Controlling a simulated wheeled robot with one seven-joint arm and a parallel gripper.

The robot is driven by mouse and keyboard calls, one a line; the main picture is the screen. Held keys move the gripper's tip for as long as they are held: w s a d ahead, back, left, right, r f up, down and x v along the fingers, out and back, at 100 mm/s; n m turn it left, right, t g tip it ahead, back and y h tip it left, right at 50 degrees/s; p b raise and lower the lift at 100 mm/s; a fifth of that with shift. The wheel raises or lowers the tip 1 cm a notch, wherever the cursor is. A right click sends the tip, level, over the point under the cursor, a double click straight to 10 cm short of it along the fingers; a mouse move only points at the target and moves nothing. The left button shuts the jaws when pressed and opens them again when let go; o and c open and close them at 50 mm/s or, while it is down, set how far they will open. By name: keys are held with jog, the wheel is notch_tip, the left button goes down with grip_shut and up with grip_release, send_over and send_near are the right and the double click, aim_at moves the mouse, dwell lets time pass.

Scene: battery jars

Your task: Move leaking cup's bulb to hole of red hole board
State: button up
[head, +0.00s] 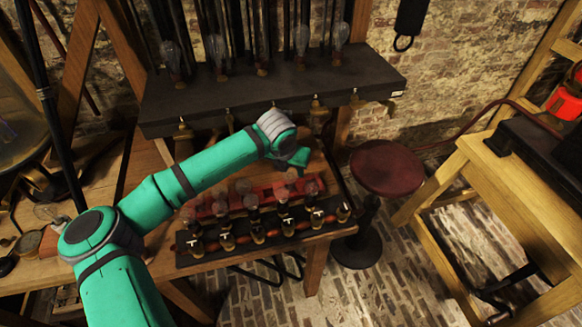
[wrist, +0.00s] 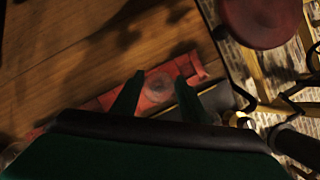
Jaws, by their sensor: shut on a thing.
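The red hole board (head: 204,207) lies on the wooden table, with several clear bulbs showing above and in front of it. It also shows in the wrist view (wrist: 105,98). My gripper (head: 292,164) is above the board's right part. In the wrist view my gripper (wrist: 158,97) has its two green fingers on either side of a clear round bulb (wrist: 158,82) and is shut on it. The bulb appears over the red board near its right end. Its base is hidden, so I cannot tell whether it touches a hole. I cannot tell which cup is leaking.
A black rack (head: 215,258) with several brass cups stands in front of the red board. A dark shelf (head: 180,110) with bulbs hangs behind my arm. A red stool (head: 387,168) stands right of the table. Bare wood (wrist: 60,60) lies behind the board.

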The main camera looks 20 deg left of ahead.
jog(key=o, duration=1.2)
